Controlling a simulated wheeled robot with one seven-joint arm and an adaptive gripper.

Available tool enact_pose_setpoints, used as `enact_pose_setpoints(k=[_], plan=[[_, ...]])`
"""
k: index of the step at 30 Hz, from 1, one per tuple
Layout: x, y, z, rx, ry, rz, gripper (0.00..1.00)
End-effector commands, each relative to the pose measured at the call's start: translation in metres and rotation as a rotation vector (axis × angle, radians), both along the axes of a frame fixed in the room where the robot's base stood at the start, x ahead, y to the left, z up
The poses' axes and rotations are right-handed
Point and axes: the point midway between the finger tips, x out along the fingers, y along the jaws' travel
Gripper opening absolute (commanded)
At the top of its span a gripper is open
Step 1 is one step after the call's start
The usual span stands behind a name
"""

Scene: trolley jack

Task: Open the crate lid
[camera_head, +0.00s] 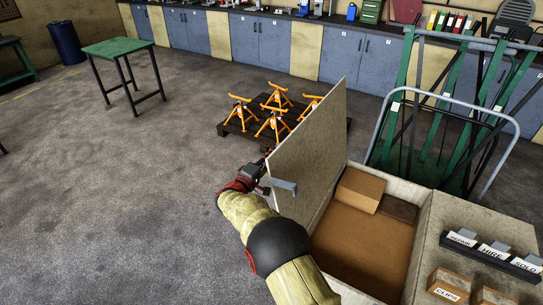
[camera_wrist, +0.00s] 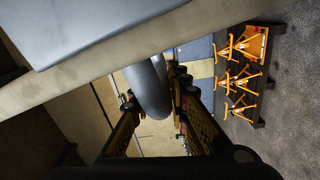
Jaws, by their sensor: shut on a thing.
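The crate lid (camera_head: 310,150) stands raised, roughly upright, along the left side of the open crate (camera_head: 424,240). A grey bracket (camera_head: 284,187) shows on its face. My gripper (camera_head: 262,178) is at the lid's left, outer side, partly hidden by my arm and the lid. In the wrist view my gripper (camera_wrist: 160,112) has its fingers around a grey curved handle (camera_wrist: 149,88), shut on it. The pale lid (camera_wrist: 95,60) crosses the top left of that view. Inside the crate a cardboard box (camera_head: 360,190) sits on a brown floor.
Orange stands (camera_head: 272,122) on a dark pallet (camera_head: 232,128) lie behind the lid. A green table (camera_head: 118,47) stands back left. A grey-railed trolley (camera_head: 450,98) is behind the crate. A labelled holder (camera_head: 490,253) and small boxes (camera_head: 449,284) sit at right.

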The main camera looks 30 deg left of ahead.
Motion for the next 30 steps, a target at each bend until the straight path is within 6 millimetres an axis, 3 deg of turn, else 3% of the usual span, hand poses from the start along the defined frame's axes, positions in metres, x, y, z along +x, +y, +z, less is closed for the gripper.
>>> enact_pose_setpoints(k=[10, 20, 25, 30], plan=[[0.001, -0.002, -0.002, -0.002, 0.001, -0.002, 0.35], [-0.002, -0.001, 0.0, -0.001, 0.0, -0.001, 0.35], [-0.02, 0.0, -0.001, -0.003, 0.002, 0.001, 0.35], [-0.055, 0.001, -0.001, -0.003, 0.002, 0.001, 0.35]])
